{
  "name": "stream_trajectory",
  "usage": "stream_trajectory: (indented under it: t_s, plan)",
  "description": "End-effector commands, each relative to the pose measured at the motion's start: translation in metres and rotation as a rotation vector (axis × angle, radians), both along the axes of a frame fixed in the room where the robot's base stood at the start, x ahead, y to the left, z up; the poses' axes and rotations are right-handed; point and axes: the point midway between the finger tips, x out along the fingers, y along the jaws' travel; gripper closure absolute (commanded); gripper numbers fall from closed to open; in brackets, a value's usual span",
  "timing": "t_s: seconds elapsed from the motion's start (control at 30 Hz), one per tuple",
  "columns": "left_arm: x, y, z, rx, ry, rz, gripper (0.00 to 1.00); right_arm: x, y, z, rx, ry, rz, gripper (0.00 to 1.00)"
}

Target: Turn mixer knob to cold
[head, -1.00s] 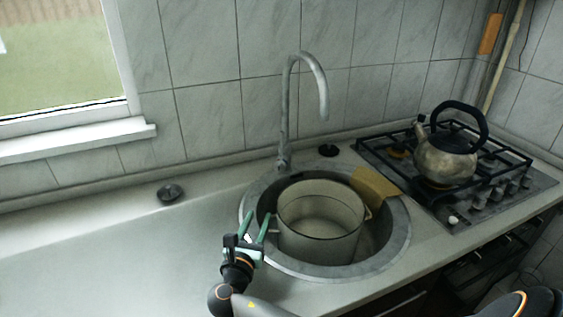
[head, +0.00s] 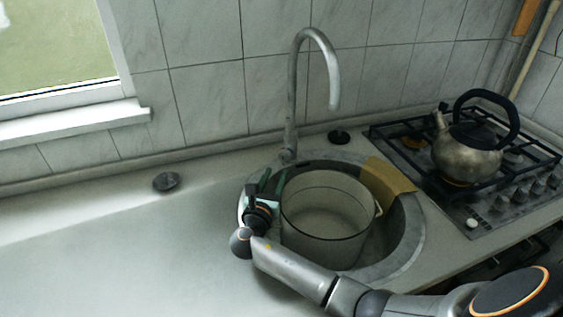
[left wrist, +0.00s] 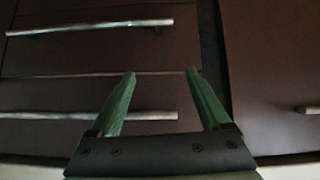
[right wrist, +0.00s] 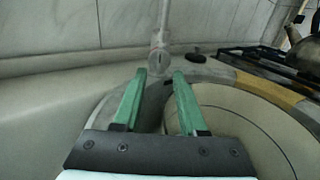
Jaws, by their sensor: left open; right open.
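The grey mixer tap (head: 291,95) stands behind the sink with its tall spout curving right. In the right wrist view its round knob (right wrist: 160,60) is at the base of the pipe, just beyond my fingertips. My right gripper (head: 267,180) is open and empty, over the sink's left rim and short of the tap base. In the right wrist view its green fingers (right wrist: 158,74) point at the knob with a gap between. The knob's hot or cold marking is too small to read. My left gripper (left wrist: 163,72) is open and empty, facing brown drawers.
A large enamel pot (head: 325,225) stands in the round sink (head: 405,240), close right of my right gripper. A yellow cloth (head: 388,180) lies on the sink rim. A kettle (head: 465,155) stands on the hob (head: 515,190). The counter at left (head: 110,250) is mostly clear.

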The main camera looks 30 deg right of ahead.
Motion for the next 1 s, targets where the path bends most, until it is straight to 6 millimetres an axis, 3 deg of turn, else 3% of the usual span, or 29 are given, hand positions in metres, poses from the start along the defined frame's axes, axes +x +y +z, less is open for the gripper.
stream_trajectory:
  t_s: [0.3,0.73,1.0]
  plan:
    - [0.0,0.0,-0.004,0.0,0.001,0.0,0.19,0.036,-0.04,0.0,0.0,-0.001,-0.001,0.59]
    - [0.0,0.0,-0.005,0.0,0.001,0.0,0.19,0.044,-0.049,0.0,0.001,0.0,0.0,0.59]
    - [0.0,0.0,-0.005,0.0,0.001,0.0,0.19,0.044,-0.048,0.0,0.001,0.0,0.001,0.87]
